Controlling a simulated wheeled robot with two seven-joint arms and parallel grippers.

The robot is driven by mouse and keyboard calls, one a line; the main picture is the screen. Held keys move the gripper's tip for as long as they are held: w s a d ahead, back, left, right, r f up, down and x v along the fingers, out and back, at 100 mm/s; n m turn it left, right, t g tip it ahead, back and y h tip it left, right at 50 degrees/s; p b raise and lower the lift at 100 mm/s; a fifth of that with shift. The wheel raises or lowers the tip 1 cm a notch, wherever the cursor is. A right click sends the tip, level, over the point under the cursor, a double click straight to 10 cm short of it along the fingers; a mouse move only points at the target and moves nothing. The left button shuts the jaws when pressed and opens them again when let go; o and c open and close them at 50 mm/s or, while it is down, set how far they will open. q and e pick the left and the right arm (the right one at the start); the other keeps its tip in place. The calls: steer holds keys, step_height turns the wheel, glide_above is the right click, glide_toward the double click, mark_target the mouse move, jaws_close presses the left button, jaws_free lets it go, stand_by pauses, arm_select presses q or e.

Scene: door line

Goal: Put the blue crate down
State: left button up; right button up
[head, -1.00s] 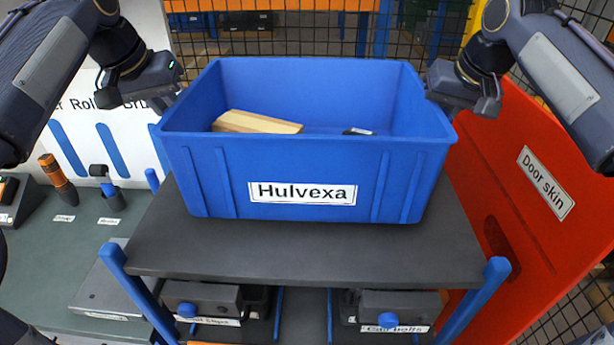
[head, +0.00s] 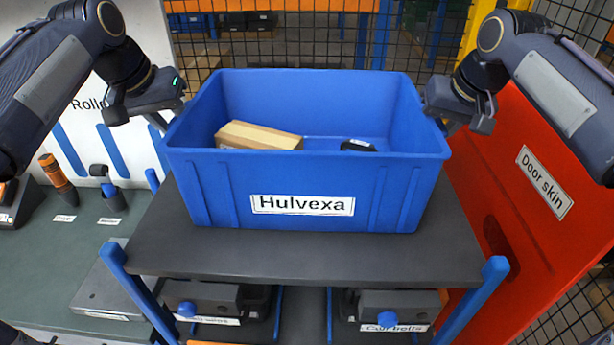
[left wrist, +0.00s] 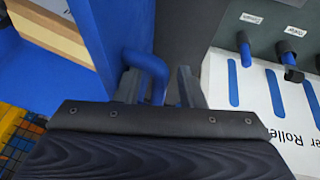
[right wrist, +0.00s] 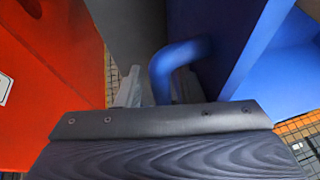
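The blue crate (head: 205,195) with the "Hulvexa" label is level over the dark top shelf (head: 300,258) of a blue-framed rack. Its base looks at or very near the shelf; I cannot tell if it touches. My left gripper (head: 160,120) is at its left side, with fingers either side of a blue handle (left wrist: 150,65). My right gripper (head: 448,122) is at the right side, around the other handle (right wrist: 180,55); one finger is mostly hidden there. Both look shut on the handles. A cardboard box (head: 262,135) and a small black item (head: 358,145) lie inside.
A red "Door skin" panel (head: 500,190) stands close on the right. A green-grey bench (head: 50,270) with tools is at the left, with a white board behind it. Wire mesh fencing (head: 290,45) is behind. Bare shelf shows in front of the crate.

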steer(key=shift+a, duration=0.1)
arm_select(q)
steer(key=v, duration=0.8)
arm_select(e)
steer(key=v, duration=1.2)
